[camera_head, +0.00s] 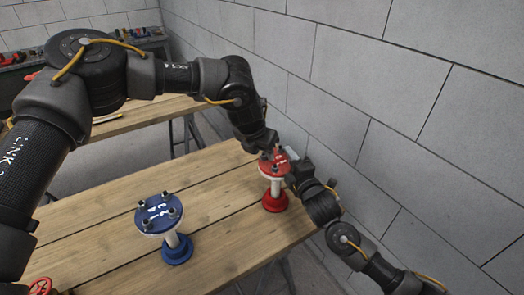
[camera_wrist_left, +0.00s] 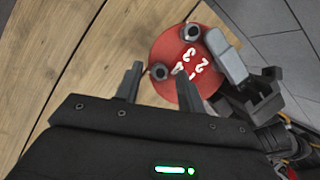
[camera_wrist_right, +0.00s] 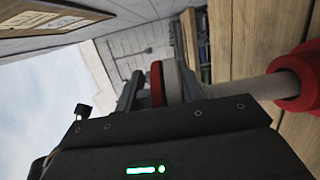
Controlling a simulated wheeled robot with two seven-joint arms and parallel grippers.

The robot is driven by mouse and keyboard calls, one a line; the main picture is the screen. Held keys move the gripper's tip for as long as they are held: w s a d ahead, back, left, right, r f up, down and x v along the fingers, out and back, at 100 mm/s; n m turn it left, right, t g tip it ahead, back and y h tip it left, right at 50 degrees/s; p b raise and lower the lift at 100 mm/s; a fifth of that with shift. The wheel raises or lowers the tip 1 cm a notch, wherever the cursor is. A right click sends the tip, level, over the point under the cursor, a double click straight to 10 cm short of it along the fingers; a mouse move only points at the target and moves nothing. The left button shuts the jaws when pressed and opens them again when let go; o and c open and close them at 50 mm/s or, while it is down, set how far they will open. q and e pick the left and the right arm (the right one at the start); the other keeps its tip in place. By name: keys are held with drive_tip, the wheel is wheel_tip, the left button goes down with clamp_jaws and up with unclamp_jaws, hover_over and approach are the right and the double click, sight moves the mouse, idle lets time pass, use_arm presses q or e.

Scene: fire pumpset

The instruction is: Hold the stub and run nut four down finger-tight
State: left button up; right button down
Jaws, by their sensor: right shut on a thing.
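The red stub (camera_head: 274,202) stands upright near the table's right edge, with a red numbered flange on top, a white pipe and a red base. My left gripper (camera_head: 270,148) is above the flange. In the left wrist view its fingers (camera_wrist_left: 159,88) are apart, on either side of a dark nut (camera_wrist_left: 159,72) at the flange's edge, near the figure 4; contact is unclear. A second nut (camera_wrist_left: 192,32) shows farther off. My right gripper (camera_wrist_right: 160,85) is shut on the flange edge (camera_wrist_right: 157,82) from the wall side. The other nuts are partly hidden.
A blue stub (camera_head: 177,249) with several bolts on its flange stands on the wooden table (camera_head: 110,240), left of the red one. A red part (camera_head: 40,286) is at the lower left. A grey block wall (camera_head: 400,120) lies close on the right. A second table (camera_head: 120,115) stands behind.

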use_arm(q)
clamp_jaws()
drive_tip(key=shift+a, duration=0.1)
idle(0.3)
drive_tip(key=m, duration=0.3)
drive_tip(key=shift+w+a+g+h, duration=0.1)
drive_tip(key=shift+g+h, duration=0.3)
drive_tip(key=m, duration=0.2)
drive_tip(key=m+g+h, duration=0.1)
drive_tip(key=m, duration=0.1)
drive_tip(key=shift+w+m, duration=0.2)
drive_tip(key=shift+m, duration=0.2)
drive_tip(key=m+g, duration=0.1)
drive_tip(key=m, duration=0.1)
drive_tip(key=m+g, duration=0.1)
drive_tip(key=m, duration=0.3)
drive_tip(key=shift+w+g, duration=0.25)
drive_tip(key=shift+g, duration=0.15)
drive_tip(key=m+g, duration=0.1)
drive_tip(key=m, duration=0.2)
drive_tip(key=m+g, duration=0.1)
drive_tip(key=m, duration=0.2)
drive_tip(key=shift+w+m+y, duration=0.2)
drive_tip(key=shift+m+y, duration=0.1)
